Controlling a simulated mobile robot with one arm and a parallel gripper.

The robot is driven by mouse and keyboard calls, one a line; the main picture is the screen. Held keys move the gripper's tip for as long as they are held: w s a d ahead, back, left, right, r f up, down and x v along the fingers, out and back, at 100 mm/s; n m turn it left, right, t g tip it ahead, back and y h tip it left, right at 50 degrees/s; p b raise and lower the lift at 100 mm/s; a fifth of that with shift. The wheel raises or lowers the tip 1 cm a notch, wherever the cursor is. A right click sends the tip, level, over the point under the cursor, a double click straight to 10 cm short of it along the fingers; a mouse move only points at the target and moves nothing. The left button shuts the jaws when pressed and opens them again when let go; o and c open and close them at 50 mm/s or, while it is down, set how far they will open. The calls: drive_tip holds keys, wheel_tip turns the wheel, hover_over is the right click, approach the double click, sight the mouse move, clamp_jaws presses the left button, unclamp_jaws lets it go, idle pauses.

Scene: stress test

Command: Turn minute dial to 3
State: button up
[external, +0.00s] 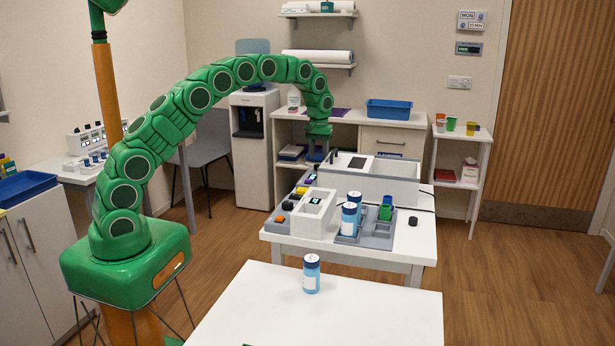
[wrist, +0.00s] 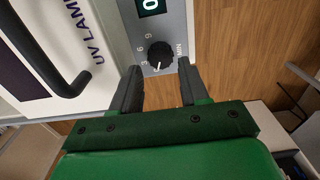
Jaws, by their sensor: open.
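The minute dial (wrist: 160,55) is a black ridged knob on a grey panel marked MIN, with 3, 6 and 9 printed around its left side. Its white pointer mark faces down in the picture, just past the 3. A display (wrist: 150,5) above it shows 0. My gripper (wrist: 159,72) is open, its two dark fingers on either side below the dial, not visibly touching it. In the external view my gripper (external: 318,148) hangs at the left end of the white UV lamp box (external: 395,190); the dial cannot be made out there.
On the work table, a white device (external: 313,215) and a grey tray (external: 377,232) with bottles stand in front of the box. A bottle (external: 311,275) stands on the nearer white table.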

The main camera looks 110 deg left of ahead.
sight(319, 165)
wheel_tip(319, 165, down, 4)
drive_tip(key=shift+f, duration=0.1)
drive_tip(key=c, duration=0.8)
drive_tip(key=shift+o, duration=0.2)
drive_tip(key=m, duration=0.3)
drive_tip(key=shift+w+m, duration=0.1)
drive_tip(key=shift+m, duration=0.3)
drive_tip(key=m, duration=0.4)
drive_tip(key=shift+m, duration=0.4)
